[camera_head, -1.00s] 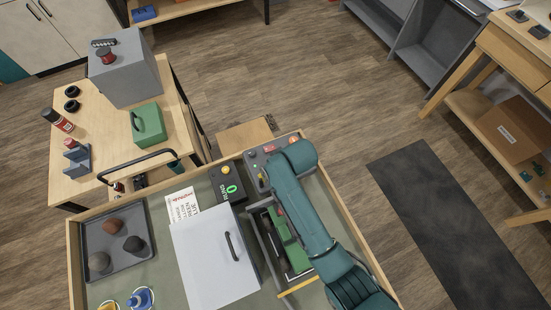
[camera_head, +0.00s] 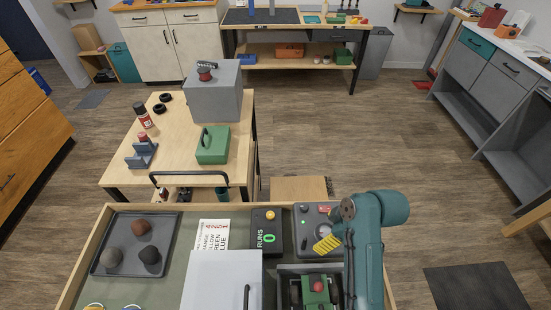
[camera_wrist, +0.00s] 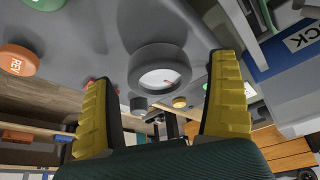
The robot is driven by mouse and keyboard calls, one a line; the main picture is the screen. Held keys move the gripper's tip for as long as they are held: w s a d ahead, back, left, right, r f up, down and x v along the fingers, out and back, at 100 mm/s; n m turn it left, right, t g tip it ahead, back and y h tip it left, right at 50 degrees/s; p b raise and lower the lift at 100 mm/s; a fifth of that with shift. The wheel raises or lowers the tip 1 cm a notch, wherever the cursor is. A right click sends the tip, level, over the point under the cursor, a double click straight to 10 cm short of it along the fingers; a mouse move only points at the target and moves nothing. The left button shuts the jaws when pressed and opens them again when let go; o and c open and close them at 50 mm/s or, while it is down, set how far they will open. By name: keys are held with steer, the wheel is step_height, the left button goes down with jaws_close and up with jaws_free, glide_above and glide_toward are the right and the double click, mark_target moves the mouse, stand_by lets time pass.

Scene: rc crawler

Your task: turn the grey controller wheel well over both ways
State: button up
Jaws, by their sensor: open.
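The grey controller wheel (camera_wrist: 160,74) is a thick dark ring with a pale face and a small red mark. It shows in the wrist view on the grey controller (camera_wrist: 190,28), between my gripper's yellow fingers (camera_wrist: 162,72). The fingers stand open on either side, with visible gaps to the wheel; I cannot tell how deep they reach. In the head view my gripper (camera_head: 327,243) is at the controller box (camera_head: 311,215), right of the counter, and the wheel cannot be made out.
An orange REV button (camera_wrist: 17,61) and a green button (camera_wrist: 45,4) sit near the wheel. The black counter (camera_head: 266,232) reads 0. A grey bin (camera_head: 283,278) holding a green thing with a red top stands below the controller. A white box (camera_head: 222,283) is at left.

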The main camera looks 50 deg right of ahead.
steer(key=a+p+v, duration=0.1)
steer(key=p+v, duration=0.8)
steer(key=v, duration=0.7)
steer(key=w+a+r+t+h, duration=0.2)
steer(key=w+a+r+t, duration=0.1)
steer(key=w+r, duration=0.5)
steer(key=w+a+r+m+t+h, duration=0.1)
steer(key=w+a+r+t+h, duration=0.1)
steer(key=w+r, duration=0.5)
steer(key=w+a+t, duration=0.1)
steer(key=w, duration=0.3)
steer(key=shift+w+r+p, duration=0.35)
steer(key=shift+w+p, duration=0.05)
steer(key=shift+d, duration=0.1)
